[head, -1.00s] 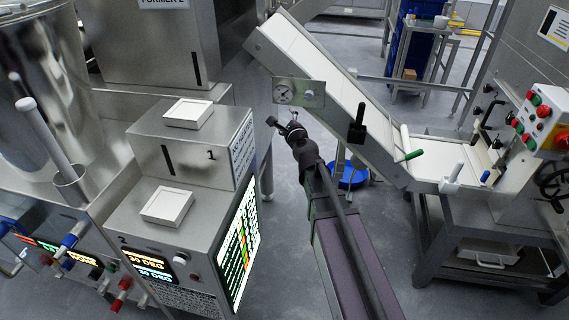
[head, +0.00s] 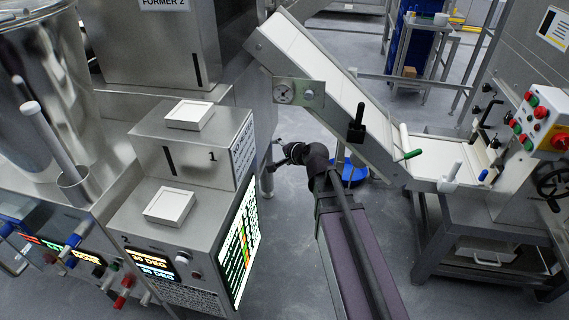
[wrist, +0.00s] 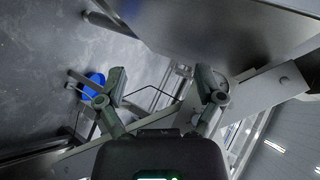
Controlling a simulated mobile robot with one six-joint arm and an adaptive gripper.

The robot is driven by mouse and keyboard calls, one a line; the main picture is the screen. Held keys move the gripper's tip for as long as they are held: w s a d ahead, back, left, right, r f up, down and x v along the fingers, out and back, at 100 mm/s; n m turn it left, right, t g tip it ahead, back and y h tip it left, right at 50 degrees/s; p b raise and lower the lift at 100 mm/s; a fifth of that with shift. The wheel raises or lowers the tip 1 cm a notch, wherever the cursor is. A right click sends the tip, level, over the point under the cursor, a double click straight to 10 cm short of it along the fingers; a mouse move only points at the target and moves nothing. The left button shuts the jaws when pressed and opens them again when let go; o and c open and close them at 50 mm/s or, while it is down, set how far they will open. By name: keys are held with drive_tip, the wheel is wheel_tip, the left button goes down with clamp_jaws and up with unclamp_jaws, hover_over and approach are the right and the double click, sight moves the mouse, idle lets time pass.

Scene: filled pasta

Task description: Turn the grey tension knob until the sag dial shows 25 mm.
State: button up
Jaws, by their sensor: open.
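The sag dial (head: 283,93) is a small round white gauge on a metal plate (head: 297,104) at the side of the sloping conveyor. The grey tension knob (head: 309,95) is a small round shape on the same plate, right of the dial. My gripper (head: 276,152) is below the plate, apart from the knob, and points left. In the wrist view my two fingers (wrist: 160,84) are spread wide with nothing between them. A plate with a small round part shows right of them; I cannot tell if it is the knob.
The sloping conveyor (head: 340,88) has a black handle (head: 357,122) on its side. A steel cabinet (head: 185,220) with screens stands left of my arm. A machine with a red and green button panel (head: 540,120) is at right. A blue round object (head: 353,172) is on the floor.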

drive_tip(key=shift+s+d+f+n+g+h, duration=0.1)
drive_tip(key=shift+s+d+f+n+g, duration=0.1)
drive_tip(key=shift+s+f+n+g, duration=0.3)
drive_tip(key=shift+s+d+f+n+g+h, duration=0.15)
drive_tip(key=shift+s+f+n+g, duration=0.15)
drive_tip(key=shift+s+n, duration=0.35)
drive_tip(key=shift+s+d+f+n+g+h, duration=0.1)
drive_tip(key=shift+s+d+f+n+g, duration=0.1)
drive_tip(key=shift+s+f+n+g, duration=0.35)
drive_tip(key=shift+s+r, duration=0.1)
drive_tip(key=shift+s, duration=0.05)
drive_tip(key=s+d+f+n+g+h+p, duration=0.1)
drive_tip(key=s+d+f+n+g+h, duration=0.1)
drive_tip(key=s+d, duration=0.3)
drive_tip(key=s+d+f+n+g+h+p, duration=0.1)
drive_tip(key=s+d+n+g, duration=0.4)
drive_tip(key=s, duration=0.6)
drive_tip(key=shift+s+f+h+p, duration=0.15)
drive_tip(key=shift+f+h+p, duration=0.3)
drive_tip(key=shift+h, duration=0.8)
drive_tip(key=shift+g, duration=0.25)
drive_tip(key=c, duration=0.4)
